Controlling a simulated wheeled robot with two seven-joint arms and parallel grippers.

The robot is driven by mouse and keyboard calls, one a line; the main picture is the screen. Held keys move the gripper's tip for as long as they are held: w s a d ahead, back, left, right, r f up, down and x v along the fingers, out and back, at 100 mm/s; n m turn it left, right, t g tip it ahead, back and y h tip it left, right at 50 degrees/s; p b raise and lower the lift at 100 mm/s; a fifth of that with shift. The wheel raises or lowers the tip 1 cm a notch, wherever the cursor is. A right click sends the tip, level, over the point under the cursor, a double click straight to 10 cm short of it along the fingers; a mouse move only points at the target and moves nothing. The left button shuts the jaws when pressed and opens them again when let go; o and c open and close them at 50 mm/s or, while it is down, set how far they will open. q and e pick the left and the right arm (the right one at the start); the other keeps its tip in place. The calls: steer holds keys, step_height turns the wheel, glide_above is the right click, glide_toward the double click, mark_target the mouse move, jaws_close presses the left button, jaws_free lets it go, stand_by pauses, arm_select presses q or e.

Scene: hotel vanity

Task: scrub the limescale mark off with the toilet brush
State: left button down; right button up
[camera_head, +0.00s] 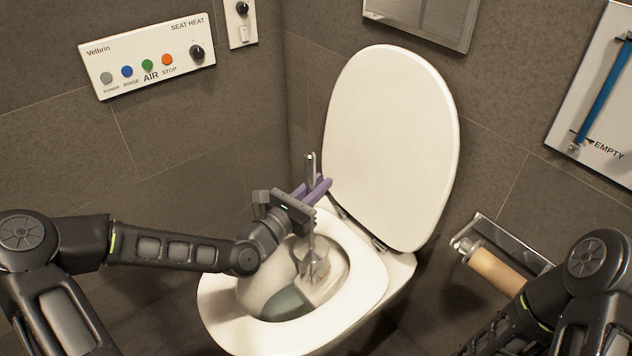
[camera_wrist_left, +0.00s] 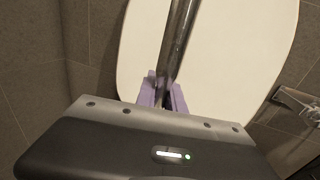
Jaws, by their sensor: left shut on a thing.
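My left gripper (camera_head: 314,190), with purple fingers, is shut on the metal handle of the toilet brush (camera_head: 311,243). The brush is about upright, with its head down inside the toilet bowl (camera_head: 262,283). In the left wrist view the shiny brush handle (camera_wrist_left: 181,40) runs up between the purple fingers (camera_wrist_left: 162,92). A faint pale patch shows on the bowl wall around the brush head; I cannot tell if it is the limescale mark. I cannot tell whether the brush head touches the wall. My right arm is at the lower right; its gripper is out of view.
The toilet lid (camera_head: 392,145) stands raised behind the seat (camera_head: 366,268). A control panel (camera_head: 150,58) is on the left wall. A panel with a blue bar (camera_head: 604,92) is at the upper right.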

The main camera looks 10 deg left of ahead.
arm_select(q)
steer(key=shift+s+d, duration=0.3)
steer(key=shift+d, duration=0.1)
steer(key=shift+s+d+p, duration=0.3)
steer(key=shift+s+d, duration=0.3)
steer(key=shift+d, duration=0.1)
steer(key=shift+s+d, duration=0.1)
steer(key=shift+s+d+f, duration=0.15)
steer(key=shift+s+d, duration=0.4)
steer(key=shift+d, duration=0.05)
steer(key=shift+d, duration=0.1)
